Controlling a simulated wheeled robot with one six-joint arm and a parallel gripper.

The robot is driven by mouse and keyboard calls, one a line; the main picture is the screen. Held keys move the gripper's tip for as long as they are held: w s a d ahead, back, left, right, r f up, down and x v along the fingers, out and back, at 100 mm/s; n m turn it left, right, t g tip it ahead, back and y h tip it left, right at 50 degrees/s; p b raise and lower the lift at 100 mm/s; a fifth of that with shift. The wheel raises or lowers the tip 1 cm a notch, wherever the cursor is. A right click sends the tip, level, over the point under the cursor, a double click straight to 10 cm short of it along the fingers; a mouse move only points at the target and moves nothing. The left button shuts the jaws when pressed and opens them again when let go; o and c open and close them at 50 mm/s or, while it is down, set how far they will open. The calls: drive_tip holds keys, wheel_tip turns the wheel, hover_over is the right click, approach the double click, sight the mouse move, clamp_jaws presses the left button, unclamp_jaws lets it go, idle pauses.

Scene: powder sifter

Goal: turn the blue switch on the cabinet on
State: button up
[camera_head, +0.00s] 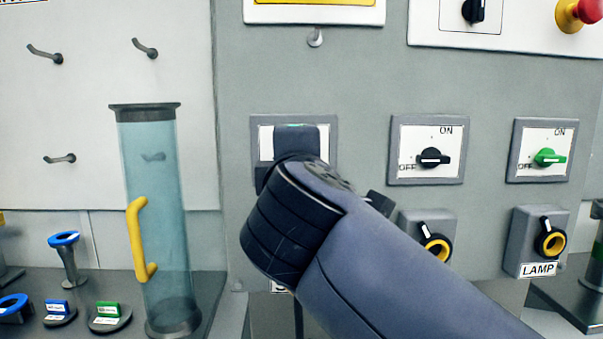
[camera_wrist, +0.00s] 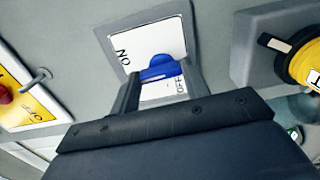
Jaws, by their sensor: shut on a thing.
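The blue switch (camera_wrist: 160,66) shows in the wrist view on a white plate with ON printed at the left and OFF at the lower right. My gripper (camera_wrist: 162,78) has one finger on each side of the blue handle and is shut on it. The handle's exact angle is hard to read because the fingers cover part of it. In the head view my gripper (camera_head: 295,143) is in front of the switch plate (camera_head: 328,135). The arm and gripper hide the blue switch there.
To the right are a black switch (camera_head: 432,157), a green switch (camera_head: 548,158) and yellow-ringed knobs (camera_head: 436,245), one labelled LAMP (camera_head: 550,240). A red button (camera_head: 580,12) is at the upper right. A clear cylinder (camera_head: 165,220) with a yellow handle stands left.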

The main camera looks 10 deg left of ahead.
drive_tip(key=shift+m, duration=0.3)
drive_tip(key=o, duration=1)
drive_tip(key=v, duration=1)
drive_tip(key=shift+s+b, duration=0.35)
drive_tip(key=shift+s, duration=0.05)
drive_tip(key=shift+w, duration=0.1)
drive_tip(key=x, duration=1)
drive_tip(key=shift+w, duration=0.35)
